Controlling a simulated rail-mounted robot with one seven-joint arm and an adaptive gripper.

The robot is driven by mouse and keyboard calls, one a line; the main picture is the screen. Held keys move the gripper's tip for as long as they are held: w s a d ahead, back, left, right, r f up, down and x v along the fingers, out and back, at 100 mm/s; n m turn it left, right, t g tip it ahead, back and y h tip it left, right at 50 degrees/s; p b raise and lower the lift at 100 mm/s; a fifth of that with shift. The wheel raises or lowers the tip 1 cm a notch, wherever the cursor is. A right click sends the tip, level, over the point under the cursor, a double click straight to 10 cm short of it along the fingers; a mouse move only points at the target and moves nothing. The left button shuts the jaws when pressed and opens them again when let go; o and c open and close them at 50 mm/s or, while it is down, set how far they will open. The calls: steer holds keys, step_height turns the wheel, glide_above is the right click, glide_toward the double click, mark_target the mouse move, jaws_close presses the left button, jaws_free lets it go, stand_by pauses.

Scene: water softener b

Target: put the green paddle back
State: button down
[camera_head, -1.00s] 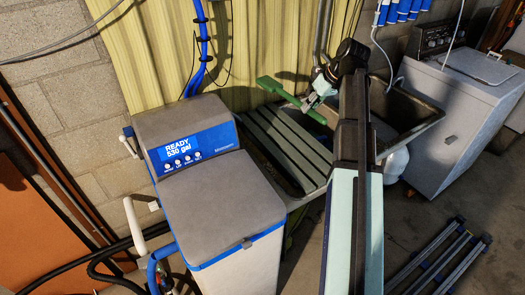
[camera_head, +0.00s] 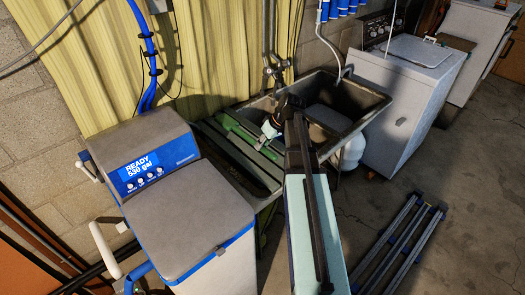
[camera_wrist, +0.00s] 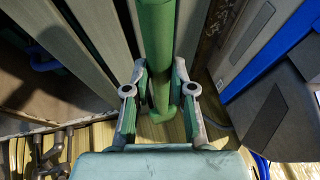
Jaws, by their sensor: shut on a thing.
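The green paddle (camera_head: 240,132) lies low over the slatted board (camera_head: 228,153) beside the sink basin, roughly along the slats. I cannot tell whether it touches them. My gripper (camera_head: 268,132) is at the paddle, on the side toward the sink. In the wrist view the paddle (camera_wrist: 156,35) runs between the two fingers of my gripper (camera_wrist: 160,72), which are closed on it. Part of the paddle is hidden behind my gripper and arm in the head view.
The water softener (camera_head: 195,205) stands at the left, close to the slatted board. The sink (camera_head: 365,112) is to the right, with a tap (camera_head: 272,70) behind. A white washing machine (camera_head: 415,90) and blue-capped rails (camera_head: 400,240) on the floor are farther right.

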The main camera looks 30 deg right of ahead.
mark_target(263, 159)
steer(key=shift+f+p, duration=0.45)
steer(key=shift+f, duration=1.85)
steer(key=shift+f, duration=0.1)
steer(key=c, duration=1)
jaws_free()
steer(key=b+v, duration=0.3)
steer(key=v, duration=0.9)
